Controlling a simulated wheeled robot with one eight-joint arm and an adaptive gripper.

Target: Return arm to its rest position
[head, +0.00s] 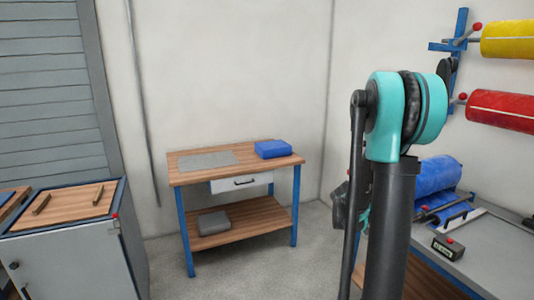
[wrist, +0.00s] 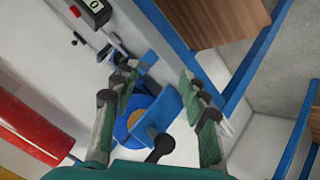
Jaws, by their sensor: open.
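My arm stands upright and folded at the elbow in the right half of the head view. My gripper (wrist: 158,78) shows in the wrist view with its two green-padded fingers spread apart and nothing between them. Beyond the fingers are a blue frame part (wrist: 168,104) and the end of a blue roll (wrist: 138,118). I cannot tell how near the fingers are to them. In the head view my arm mostly hides the gripper; only dark parts show beside its lower link.
A grey bench (head: 485,255) with a blue roll (head: 436,176) and a small black box (head: 448,247) stands right of my arm. Red (head: 500,109) and yellow (head: 508,39) rolls hang above. A wooden table (head: 222,173) stands at the back, a grey cabinet (head: 75,262) left. Floor between is clear.

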